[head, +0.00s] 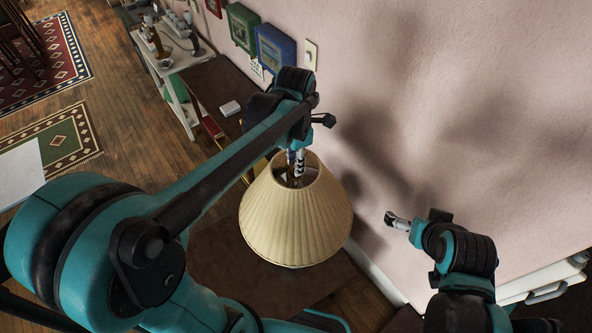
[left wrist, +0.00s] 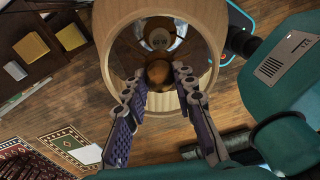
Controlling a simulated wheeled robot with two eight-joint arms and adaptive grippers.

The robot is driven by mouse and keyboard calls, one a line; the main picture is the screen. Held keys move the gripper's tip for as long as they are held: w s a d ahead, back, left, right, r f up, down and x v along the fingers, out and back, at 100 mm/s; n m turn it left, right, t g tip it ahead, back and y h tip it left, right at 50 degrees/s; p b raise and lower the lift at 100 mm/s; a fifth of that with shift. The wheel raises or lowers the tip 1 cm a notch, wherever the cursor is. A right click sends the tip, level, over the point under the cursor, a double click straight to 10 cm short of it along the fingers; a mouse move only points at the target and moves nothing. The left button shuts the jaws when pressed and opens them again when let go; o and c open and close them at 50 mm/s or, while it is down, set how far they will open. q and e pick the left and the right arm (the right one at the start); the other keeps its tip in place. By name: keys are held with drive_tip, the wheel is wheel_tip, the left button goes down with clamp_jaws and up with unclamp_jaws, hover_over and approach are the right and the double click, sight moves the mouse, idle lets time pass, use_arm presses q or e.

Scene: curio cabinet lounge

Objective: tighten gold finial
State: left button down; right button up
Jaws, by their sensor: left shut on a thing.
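A cream pleated lampshade (head: 295,220) stands on a brown table below my left arm. My left gripper (head: 297,165) reaches down into the shade's open top. In the left wrist view my left gripper (left wrist: 158,78) has a fingertip on each side of a small round brownish-gold piece, the finial (left wrist: 158,72), and is shut on it. The contact itself is hard to make out.
The pink wall (head: 440,100) runs close behind the lamp and my right arm. Framed pictures (head: 275,50) hang at the upper middle. A white shelf (head: 175,65) with small objects stands upper left. Open wooden floor with patterned rugs (head: 65,142) lies left.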

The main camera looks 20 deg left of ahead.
use_arm(q)
drive_tip(key=m, duration=0.6)
drive_tip(key=shift+m, duration=0.3)
drive_tip(key=m, duration=1.7)
drive_tip(key=c, duration=1.3)
unclamp_jaws()
drive_tip(key=shift+c, duration=0.2)
drive_tip(key=shift+f, duration=0.1)
drive_tip(key=shift+d, duration=0.1)
